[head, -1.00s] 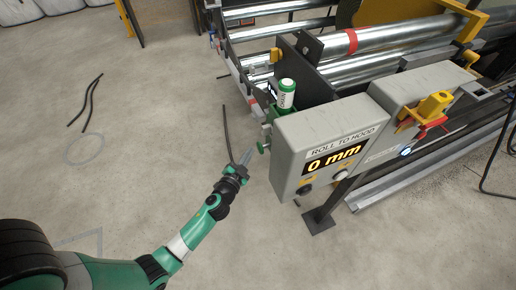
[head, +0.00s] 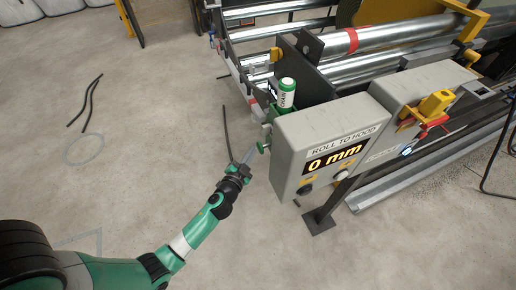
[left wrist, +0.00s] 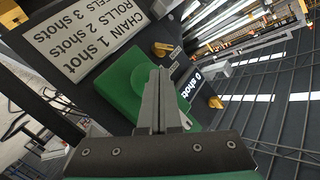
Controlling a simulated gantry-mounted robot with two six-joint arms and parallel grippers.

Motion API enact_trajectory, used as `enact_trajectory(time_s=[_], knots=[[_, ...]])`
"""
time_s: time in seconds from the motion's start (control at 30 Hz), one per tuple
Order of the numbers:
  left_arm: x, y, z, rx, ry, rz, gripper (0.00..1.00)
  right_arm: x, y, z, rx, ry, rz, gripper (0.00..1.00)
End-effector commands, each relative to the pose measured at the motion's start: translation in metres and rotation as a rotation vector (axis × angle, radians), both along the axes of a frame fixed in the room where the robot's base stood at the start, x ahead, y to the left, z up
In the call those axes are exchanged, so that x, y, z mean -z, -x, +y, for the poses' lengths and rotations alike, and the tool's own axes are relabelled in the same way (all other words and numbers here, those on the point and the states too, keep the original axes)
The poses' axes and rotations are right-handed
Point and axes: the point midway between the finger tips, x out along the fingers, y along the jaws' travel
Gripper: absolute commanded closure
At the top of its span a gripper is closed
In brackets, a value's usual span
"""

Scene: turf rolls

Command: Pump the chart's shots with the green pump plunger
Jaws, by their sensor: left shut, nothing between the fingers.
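The chart (left wrist: 88,35) shows upside down in the left wrist view, reading CHAIN 1 shot, ROLLS 2 shots and a partly cut-off line ending in 3 shots. Beside it is a green block with a round raised disc, which looks like the pump plunger (left wrist: 124,76). A small counter (left wrist: 190,86) beside it reads 0 shot. My right gripper is not in view.
A grey box (head: 285,150) with a ROLL TO HOOD display (head: 335,160) reading 0 mm stands right of the gripper. The floor at left is clear except for dark strips.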

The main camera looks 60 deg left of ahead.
Motion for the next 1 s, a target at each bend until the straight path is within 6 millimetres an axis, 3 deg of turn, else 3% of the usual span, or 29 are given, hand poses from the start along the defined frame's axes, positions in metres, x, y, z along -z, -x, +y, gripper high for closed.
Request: enact_trajectory(time_s=[1.0], knots=[[0.0,-0.013,-0.002,0.001,-0.001,-0.001,1.0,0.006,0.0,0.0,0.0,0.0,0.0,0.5]])
